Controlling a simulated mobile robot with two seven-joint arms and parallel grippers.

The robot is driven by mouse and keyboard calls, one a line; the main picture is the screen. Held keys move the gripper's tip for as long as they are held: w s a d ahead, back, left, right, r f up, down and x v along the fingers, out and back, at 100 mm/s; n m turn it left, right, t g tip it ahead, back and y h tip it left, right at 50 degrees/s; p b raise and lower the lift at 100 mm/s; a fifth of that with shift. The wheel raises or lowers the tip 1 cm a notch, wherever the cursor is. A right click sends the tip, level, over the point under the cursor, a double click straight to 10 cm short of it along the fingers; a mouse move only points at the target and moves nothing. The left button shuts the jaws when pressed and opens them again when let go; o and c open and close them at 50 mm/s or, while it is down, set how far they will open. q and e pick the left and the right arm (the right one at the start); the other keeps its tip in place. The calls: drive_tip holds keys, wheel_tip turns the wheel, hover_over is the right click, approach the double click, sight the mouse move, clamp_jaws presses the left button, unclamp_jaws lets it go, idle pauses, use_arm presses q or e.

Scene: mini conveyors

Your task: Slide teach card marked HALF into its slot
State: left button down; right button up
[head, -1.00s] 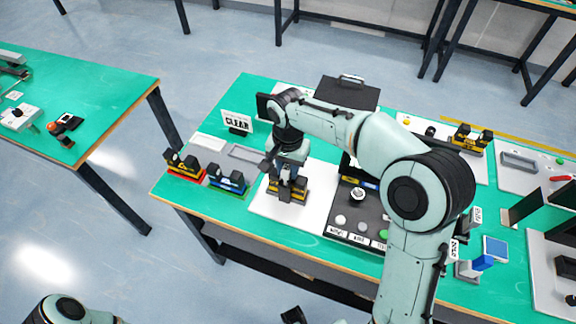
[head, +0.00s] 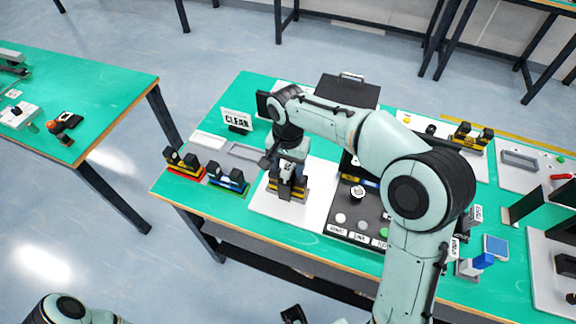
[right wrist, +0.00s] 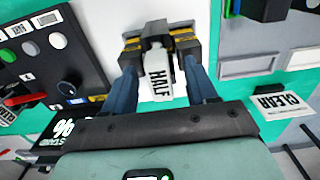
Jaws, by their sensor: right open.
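The white card marked HALF (right wrist: 160,85) stands between the two fingers of my right gripper (right wrist: 163,92) in the right wrist view. The fingers are apart, one on each side of the card. The card's grey end lies at a black-and-yellow holder (right wrist: 187,42); how deep it sits cannot be told. In the head view my right gripper (head: 288,178) is low over this holder (head: 302,189), on a white plate (head: 313,208). The arm and hand hide part of the holder.
A red-based holder (head: 183,163) and a blue-based holder (head: 227,179) stand left of the white plate. A CLEAR sign (head: 237,121) stands behind them. A dark control panel (head: 350,222) with buttons and a knob adjoins the plate's right side.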

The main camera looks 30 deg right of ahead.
use_arm(q)
drive_tip(key=r+p, duration=0.1)
drive_tip(key=w+r+p, duration=0.1)
drive_tip(key=shift+r, duration=0.3)
use_arm(e)
wheel_tip(320, 180, up, 13)
drive_tip(key=shift+f, duration=0.2)
